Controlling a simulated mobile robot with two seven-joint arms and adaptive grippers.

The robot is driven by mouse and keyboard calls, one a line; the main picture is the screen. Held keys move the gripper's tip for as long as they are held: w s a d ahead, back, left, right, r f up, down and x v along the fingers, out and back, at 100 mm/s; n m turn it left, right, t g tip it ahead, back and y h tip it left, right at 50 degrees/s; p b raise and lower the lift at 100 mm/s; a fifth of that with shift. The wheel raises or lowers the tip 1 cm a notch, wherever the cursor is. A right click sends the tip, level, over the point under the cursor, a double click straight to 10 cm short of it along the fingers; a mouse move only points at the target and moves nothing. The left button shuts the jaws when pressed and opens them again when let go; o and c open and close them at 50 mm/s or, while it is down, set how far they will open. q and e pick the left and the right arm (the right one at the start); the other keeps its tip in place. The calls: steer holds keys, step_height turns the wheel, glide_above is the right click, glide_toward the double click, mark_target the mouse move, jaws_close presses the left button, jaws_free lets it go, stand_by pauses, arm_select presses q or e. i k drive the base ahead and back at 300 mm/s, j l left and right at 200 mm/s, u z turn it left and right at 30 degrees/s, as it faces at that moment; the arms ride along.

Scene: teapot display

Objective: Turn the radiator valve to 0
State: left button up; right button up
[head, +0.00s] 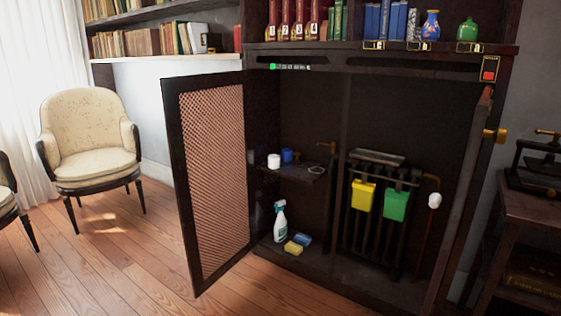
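The radiator valve is a white knob (435,200) on a thin copper-coloured pipe at the right end of the radiator. Its markings are too small to read, so I cannot tell its setting. The dark radiator (379,158) stands inside the open lower cabinet. A yellow container (363,195) and a green container (396,205) hang on its front. Neither of my grippers is in view.
The left mesh door (212,175) stands open toward me. The right door (463,210) is also open, edge-on, close to the valve. A spray bottle (280,222) and sponges are on the cabinet floor. A side table (530,200) stands right. The wooden floor in front is clear.

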mark_target(435, 198)
steer(key=i+z, duration=0.15)
steer(key=z, duration=1.35)
steer(key=i+j+z, duration=0.1)
steer(key=j+z, duration=1.1)
steer(key=j, duration=0.65)
steer(key=k+j+z, duration=0.15)
steer(key=j, duration=0.65)
